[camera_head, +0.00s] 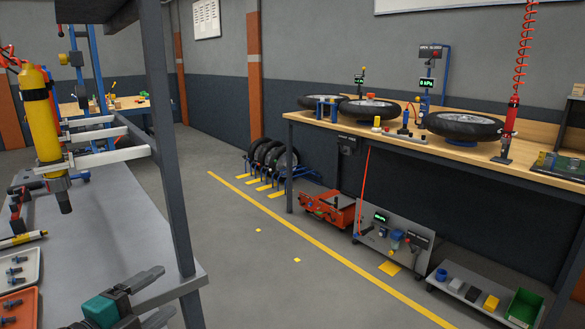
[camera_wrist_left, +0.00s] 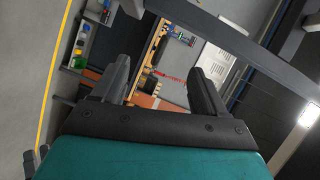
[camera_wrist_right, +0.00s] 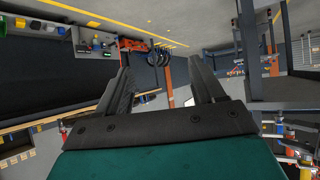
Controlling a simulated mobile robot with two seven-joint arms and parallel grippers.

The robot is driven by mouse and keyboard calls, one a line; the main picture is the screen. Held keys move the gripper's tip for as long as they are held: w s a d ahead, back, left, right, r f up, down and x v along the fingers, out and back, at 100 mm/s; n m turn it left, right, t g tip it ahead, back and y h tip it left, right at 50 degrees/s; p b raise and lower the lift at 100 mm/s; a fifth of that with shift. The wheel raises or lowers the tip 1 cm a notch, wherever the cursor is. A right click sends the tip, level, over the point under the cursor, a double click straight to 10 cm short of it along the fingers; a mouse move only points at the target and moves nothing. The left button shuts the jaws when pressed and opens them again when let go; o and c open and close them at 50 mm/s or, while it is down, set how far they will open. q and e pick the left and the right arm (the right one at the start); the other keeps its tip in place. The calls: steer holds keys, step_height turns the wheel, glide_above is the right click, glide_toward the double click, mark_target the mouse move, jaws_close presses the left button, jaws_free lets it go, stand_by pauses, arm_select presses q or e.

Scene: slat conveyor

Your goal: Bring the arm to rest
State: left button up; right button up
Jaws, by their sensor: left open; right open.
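My left gripper (camera_head: 150,301) shows at the bottom left of the head view, beside the front edge of the grey workbench. Its two dark fingers are spread apart with nothing between them. The left wrist view also shows these fingers (camera_wrist_left: 165,85) apart and empty, with the room tilted behind them. My right gripper is outside the head view. In the right wrist view its fingers (camera_wrist_right: 168,90) are spread wide with nothing held, and the room appears upside down beyond them.
A grey workbench (camera_head: 105,225) with a dark upright post (camera_head: 168,140) stands close to my left gripper. A yellow tool (camera_head: 40,115) hangs over it. A long wooden bench (camera_head: 455,150) with several tyres stands at the right.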

arm_select(q)
steer(key=s+d+f+n+g+y+p, duration=0.1)
steer(key=s+d+f+n+g+y, duration=0.1)
steer(key=s+f+n, duration=0.7)
steer(key=s+d+f+n+g+y+p, duration=0.1)
steer(key=s+d+f+n+g+y, duration=0.1)
steer(key=s+f+n, duration=0.6)
step_height(320, 180, down, 4)
steer(key=shift+s+d+r+n+y, duration=0.15)
steer(key=shift+s+d+n+y, duration=0.45)
steer(key=shift+d, duration=0.55)
steer(key=shift+w, duration=0.15)
